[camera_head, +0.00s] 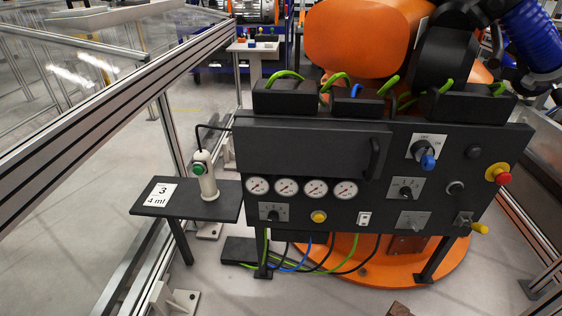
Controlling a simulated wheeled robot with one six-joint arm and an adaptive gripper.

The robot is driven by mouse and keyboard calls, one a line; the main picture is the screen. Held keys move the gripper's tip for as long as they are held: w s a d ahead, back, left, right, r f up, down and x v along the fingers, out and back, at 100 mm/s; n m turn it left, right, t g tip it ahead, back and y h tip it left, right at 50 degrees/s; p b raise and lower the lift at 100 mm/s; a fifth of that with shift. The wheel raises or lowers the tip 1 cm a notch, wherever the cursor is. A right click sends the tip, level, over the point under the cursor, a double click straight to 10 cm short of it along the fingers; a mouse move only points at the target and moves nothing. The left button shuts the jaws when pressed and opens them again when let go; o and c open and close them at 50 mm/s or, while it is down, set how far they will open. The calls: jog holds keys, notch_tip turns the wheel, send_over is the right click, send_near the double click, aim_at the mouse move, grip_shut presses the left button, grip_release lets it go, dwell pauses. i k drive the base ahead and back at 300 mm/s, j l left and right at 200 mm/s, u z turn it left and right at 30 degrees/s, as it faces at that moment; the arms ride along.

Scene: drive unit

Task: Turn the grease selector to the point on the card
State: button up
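A white card (160,195) reading "3" and "4 ml" lies on a dark shelf (222,208) left of the dark control panel (300,165). Several small plates on the panel carry controls. One plate with a dark knob (272,212) is at lower left, under the gauges. Another plate with a dark knob (405,188) is right of centre. A third plate with a small lever (412,222) is below that. The labels are too small to read, so I cannot tell which is the grease selector or where it points. My gripper is not in view.
A blue-handled switch (428,161) is at upper right. A red stop button (502,178) and yellow handle (479,228) stick out at right. A pale cylinder with a green button (206,178) stands on the shelf. A rail (120,120) runs along the left. An orange machine (365,35) stands behind.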

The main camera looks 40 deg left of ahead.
aim_at(273, 215)
jog(key=k+j+u, duration=0.2)
jog(key=k, duration=0.45)
jog(key=i+j+u, duration=0.15)
jog(key=u, duration=1.7)
jog(key=i+l+u, duration=0.15)
jog(key=i, duration=0.45)
